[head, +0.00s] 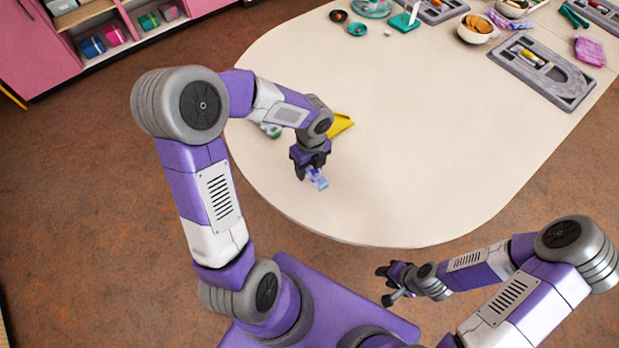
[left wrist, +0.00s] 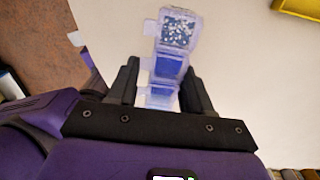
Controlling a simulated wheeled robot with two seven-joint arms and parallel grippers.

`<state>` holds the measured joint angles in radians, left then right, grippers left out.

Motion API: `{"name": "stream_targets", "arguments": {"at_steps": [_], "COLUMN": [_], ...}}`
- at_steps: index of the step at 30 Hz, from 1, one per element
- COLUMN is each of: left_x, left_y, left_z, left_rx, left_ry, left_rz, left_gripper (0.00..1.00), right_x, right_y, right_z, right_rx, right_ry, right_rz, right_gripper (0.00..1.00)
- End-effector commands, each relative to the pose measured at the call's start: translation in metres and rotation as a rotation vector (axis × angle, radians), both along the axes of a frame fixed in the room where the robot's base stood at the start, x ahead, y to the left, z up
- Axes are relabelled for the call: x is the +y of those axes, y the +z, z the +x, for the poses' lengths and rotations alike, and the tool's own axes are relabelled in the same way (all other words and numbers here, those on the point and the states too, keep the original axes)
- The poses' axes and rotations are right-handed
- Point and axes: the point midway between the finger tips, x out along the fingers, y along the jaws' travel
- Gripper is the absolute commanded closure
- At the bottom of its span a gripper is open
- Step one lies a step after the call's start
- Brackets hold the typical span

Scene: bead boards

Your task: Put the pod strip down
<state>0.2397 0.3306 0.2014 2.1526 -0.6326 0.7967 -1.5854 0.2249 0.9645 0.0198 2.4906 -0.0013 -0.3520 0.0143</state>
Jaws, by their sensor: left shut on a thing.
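The pod strip (head: 319,181) is a short row of clear, bluish compartments. It also shows in the left wrist view (left wrist: 178,32), where the far compartment holds pale beads and the nearer ones look blue. My left gripper (head: 308,174) is shut on the strip, which sticks out past the fingertips over the near left part of the white table (head: 400,170). I cannot tell whether the strip touches the tabletop. In the left wrist view its near end is partly hidden between the fingers. My right gripper (head: 387,285) is off the table's near edge, empty; its jaw gap is unclear.
A yellow object (head: 341,124) lies just behind my left gripper, with a greenish item (head: 271,130) partly hidden by my arm. Grey bead boards (head: 543,72), bowls (head: 475,29) and small items stand along the far side. The table's middle and near right are clear.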

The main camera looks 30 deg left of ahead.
Motion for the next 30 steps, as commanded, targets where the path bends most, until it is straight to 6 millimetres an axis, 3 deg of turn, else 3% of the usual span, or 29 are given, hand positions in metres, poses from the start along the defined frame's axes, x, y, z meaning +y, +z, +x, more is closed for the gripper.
{"name": "stream_targets", "arguments": {"at_steps": [10,22,23,27,30], "left_x": [0.0,0.0,0.0,0.0,0.0], "left_y": [-0.05,-0.054,-0.054,-0.053,-0.053], "left_z": [0.0,0.0,0.0,0.0,0.0], "left_rx": [0.0,-0.002,-0.002,-0.002,-0.002], "left_ry": [0.0,0.002,0.002,0.002,0.002], "left_rz": [-0.001,-0.001,-0.001,-0.001,-0.001], "left_gripper": [1.0,1.0,0.47,0.26,0.24], "right_x": [0.0,0.0,0.0,0.0,0.0], "right_y": [-0.024,-0.025,-0.025,-0.024,-0.024], "right_z": [0.0,0.0,0.0,0.0,0.0], "right_rx": [0.0,0.0,0.0,0.0,0.0], "right_ry": [0.0,0.0,0.0,0.0,0.0], "right_rz": [0.0,0.0,0.0,0.0,0.0], "right_gripper": [0.61,0.61,0.61,0.61,0.61]}}
